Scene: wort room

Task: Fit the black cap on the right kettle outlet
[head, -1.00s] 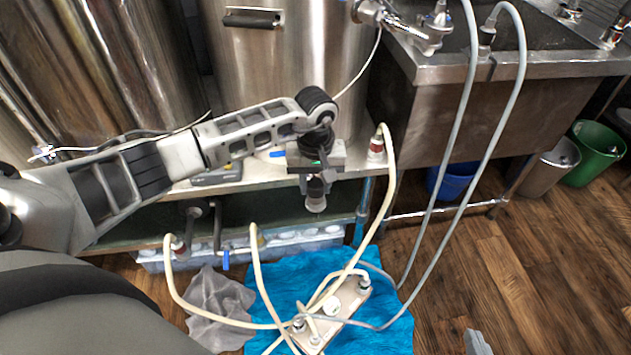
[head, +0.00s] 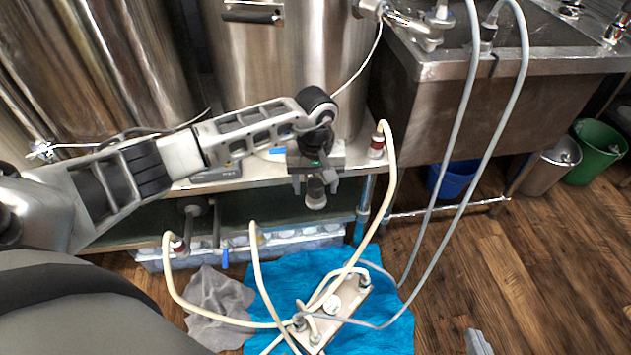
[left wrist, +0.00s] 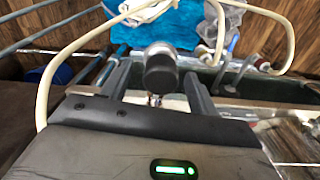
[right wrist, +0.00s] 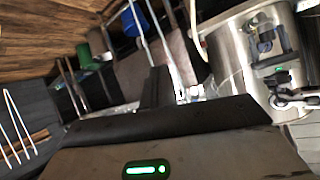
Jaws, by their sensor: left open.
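My left gripper (head: 315,187) is open below the shelf edge in front of the right kettle (head: 290,80). Between its spread fingers is a short dark cylinder with a lighter grey end, seemingly the black cap (head: 316,201). It also shows between the fingers in the left wrist view (left wrist: 160,74), with gaps on both sides. The outlet behind it is hidden by the gripper, so I cannot tell how the cap sits on it. My right gripper (right wrist: 158,86) shows as one dark block, its fingers together with nothing visible in them, away from the cap.
Cream hoses (head: 255,265) and grey hoses (head: 460,130) run to a plate (head: 345,297) on a blue cloth (head: 395,338). A grey rag (head: 215,300) lies beside it. A steel sink (head: 470,105) stands right, with buckets beyond.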

